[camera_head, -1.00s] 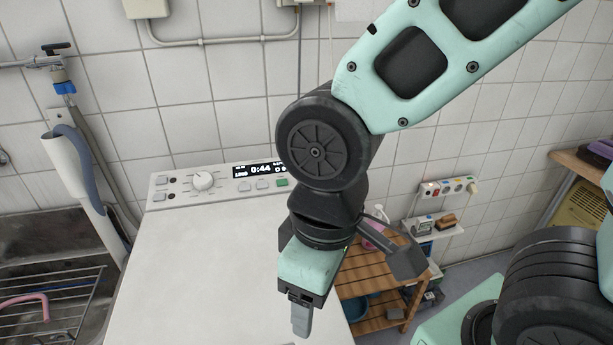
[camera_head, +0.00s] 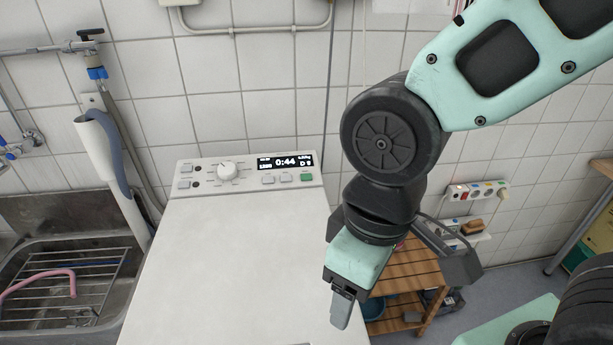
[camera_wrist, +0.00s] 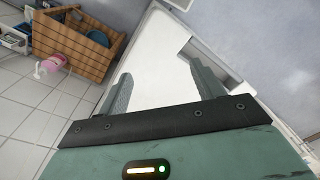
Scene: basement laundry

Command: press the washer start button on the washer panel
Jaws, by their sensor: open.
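The washer (camera_head: 240,255) is a white top-surfaced machine with a control panel (camera_head: 245,176) along its back edge. The panel has a white dial, a lit display (camera_head: 285,161) reading 0:44, two pale buttons and a green button (camera_head: 306,177) at its right end. I take the green one for the start button; its label is too small to read. My gripper (camera_head: 341,310) hangs over the washer's right front side, apart from the panel and pointing down. The wrist view shows its two fingers (camera_wrist: 163,88) spread with nothing between them, the white washer beyond.
A metal sink (camera_head: 60,255) with a rack and pink hose is at left. A wooden shelf (camera_head: 408,272) stands right of the washer, behind my arm. A power strip (camera_head: 478,190) is on the tiled wall. The washer top is clear.

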